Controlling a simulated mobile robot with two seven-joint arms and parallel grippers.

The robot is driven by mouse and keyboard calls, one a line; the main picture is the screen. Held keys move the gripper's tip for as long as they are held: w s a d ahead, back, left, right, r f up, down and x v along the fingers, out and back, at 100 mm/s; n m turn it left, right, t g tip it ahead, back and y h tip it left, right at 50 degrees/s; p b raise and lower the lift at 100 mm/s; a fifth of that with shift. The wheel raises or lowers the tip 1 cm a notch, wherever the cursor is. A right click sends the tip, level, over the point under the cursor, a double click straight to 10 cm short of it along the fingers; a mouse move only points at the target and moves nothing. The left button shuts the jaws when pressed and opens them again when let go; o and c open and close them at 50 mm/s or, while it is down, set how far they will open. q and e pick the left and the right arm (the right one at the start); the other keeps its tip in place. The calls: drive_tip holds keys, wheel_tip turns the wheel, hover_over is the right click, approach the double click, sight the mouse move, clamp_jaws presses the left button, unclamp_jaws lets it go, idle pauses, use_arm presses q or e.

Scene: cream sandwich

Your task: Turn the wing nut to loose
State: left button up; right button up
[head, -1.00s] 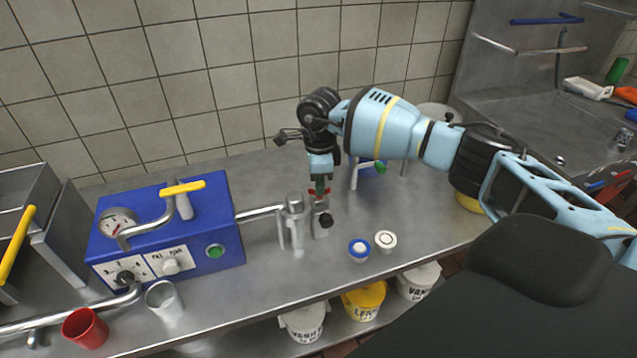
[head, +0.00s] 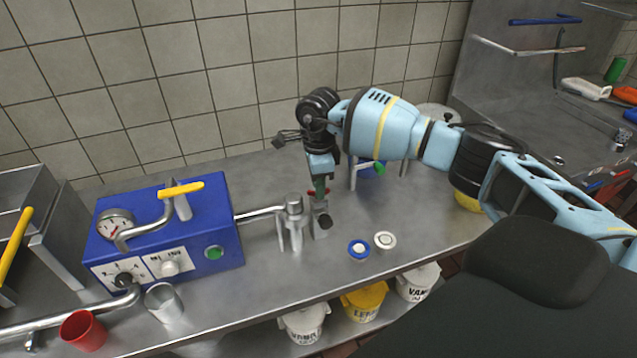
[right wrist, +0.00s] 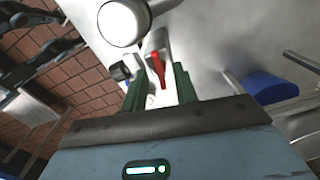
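The wing nut (head: 311,191) is small and red, and sits atop a small metal post (head: 319,212) with a black knob (head: 325,222), on the steel counter. My right gripper (head: 319,184) points down at it from above, with green fingers. In the right wrist view the red wing nut (right wrist: 157,66) shows between the two finger tips of the right gripper (right wrist: 159,80). The fingers stand apart, with a visible gap beside the wing, so they look open around it. My left gripper is not in view.
A metal nozzle cylinder (head: 293,206) stands close left of the post, piped to a blue machine (head: 165,235). Two small round caps, one blue-rimmed (head: 359,248) and one white (head: 385,241), lie to the front right. Red (head: 84,330) and metal (head: 163,302) cups stand front left.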

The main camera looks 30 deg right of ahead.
drive_tip(key=shift+r, duration=3.9)
